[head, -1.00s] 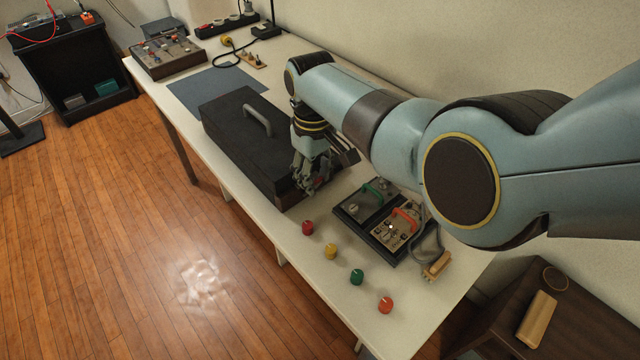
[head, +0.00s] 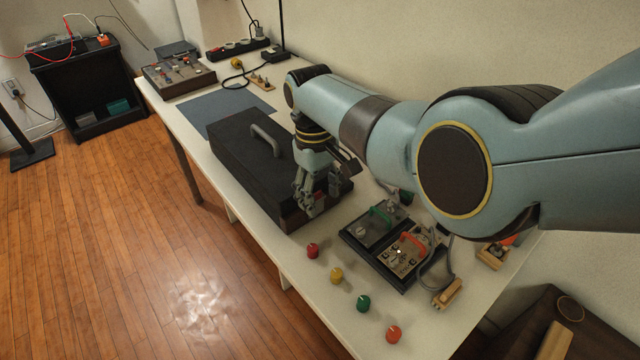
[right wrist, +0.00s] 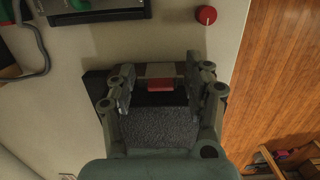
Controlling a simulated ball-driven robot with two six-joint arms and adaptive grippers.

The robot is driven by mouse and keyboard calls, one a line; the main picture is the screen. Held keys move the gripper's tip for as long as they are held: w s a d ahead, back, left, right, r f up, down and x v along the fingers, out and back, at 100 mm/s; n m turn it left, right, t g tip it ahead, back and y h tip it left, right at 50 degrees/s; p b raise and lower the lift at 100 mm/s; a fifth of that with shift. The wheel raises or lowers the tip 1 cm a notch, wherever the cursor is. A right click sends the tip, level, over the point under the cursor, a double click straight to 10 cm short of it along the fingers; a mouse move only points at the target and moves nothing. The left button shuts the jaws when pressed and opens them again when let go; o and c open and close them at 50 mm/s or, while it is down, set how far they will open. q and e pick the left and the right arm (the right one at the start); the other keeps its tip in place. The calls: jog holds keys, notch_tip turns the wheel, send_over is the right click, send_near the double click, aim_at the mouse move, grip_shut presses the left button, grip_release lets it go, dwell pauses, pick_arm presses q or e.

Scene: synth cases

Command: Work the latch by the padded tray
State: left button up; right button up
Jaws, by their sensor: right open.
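A long black case (head: 240,150) lies shut on the table, with a grey handle (head: 266,140) on its lid. My right gripper (head: 309,204) hangs over the case's near right end, pointing down. In the right wrist view its fingers (right wrist: 160,82) are apart, on either side of a small red latch part (right wrist: 160,86). A grey plate shows just above that red part, and a grey rough, foam-like surface (right wrist: 160,128) lies below it. I cannot tell whether the fingers touch the latch. My gripper and arm hide part of the case's end. My left gripper is out of view.
Red (head: 312,250), yellow (head: 336,275), green (head: 363,303) and orange-red (head: 393,334) knobs stand along the table's front edge. A panel unit (head: 388,247) with green and orange handles stands right of the case. A blue-grey mat (head: 222,108) lies behind the case.

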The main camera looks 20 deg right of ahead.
aim_at(316, 194)
notch_tip(316, 194, up, 12)
jog(key=w, duration=0.1)
jog(key=shift+a, duration=0.2)
jog(key=shift+w+f, duration=0.1)
jog(key=shift+f, duration=0.05)
